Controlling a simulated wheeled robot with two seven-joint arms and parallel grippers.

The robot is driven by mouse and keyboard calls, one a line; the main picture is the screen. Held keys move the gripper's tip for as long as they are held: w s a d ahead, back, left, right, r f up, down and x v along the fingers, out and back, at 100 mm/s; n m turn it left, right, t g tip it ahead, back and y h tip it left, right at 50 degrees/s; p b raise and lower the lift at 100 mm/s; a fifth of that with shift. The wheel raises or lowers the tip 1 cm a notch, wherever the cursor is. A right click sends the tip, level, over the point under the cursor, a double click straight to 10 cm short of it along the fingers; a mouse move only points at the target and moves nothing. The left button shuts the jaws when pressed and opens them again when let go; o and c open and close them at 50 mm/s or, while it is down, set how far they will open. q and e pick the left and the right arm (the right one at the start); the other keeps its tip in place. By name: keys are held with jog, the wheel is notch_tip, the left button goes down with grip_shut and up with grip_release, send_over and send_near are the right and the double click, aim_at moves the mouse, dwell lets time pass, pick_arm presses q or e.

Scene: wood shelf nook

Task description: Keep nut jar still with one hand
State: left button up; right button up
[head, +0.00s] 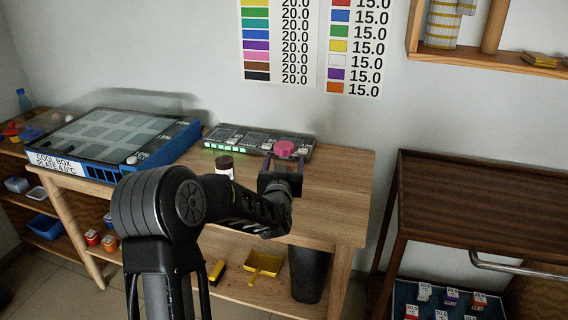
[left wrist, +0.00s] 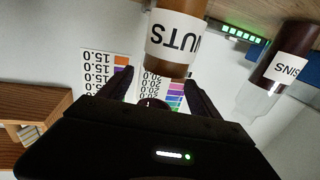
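The nut jar (left wrist: 175,38) has brown contents and a white label reading "NUTS". It shows upside down in the left wrist view, straight ahead of my left gripper (left wrist: 162,76). The two dark fingers are spread, with a gap showing beside the jar; I see no firm grip. In the head view my left gripper (head: 283,162) is over the wooden table, and a pink round lid (head: 284,148) shows at its fingertips. The jar body below is hidden there by the gripper and arm. My right gripper is not in view.
A raisin jar (head: 224,166) with a white label stands left of the gripper; it also shows in the left wrist view (left wrist: 287,55). A grey device with green lights (head: 232,140) lies behind. A blue cool box (head: 115,145) fills the table's left. The table's right end is clear.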

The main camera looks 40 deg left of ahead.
pick_arm(q)
jog(key=shift+r, duration=0.15)
jog(key=v, duration=1.2)
jog(key=shift+b, duration=0.3)
dwell(0.5)
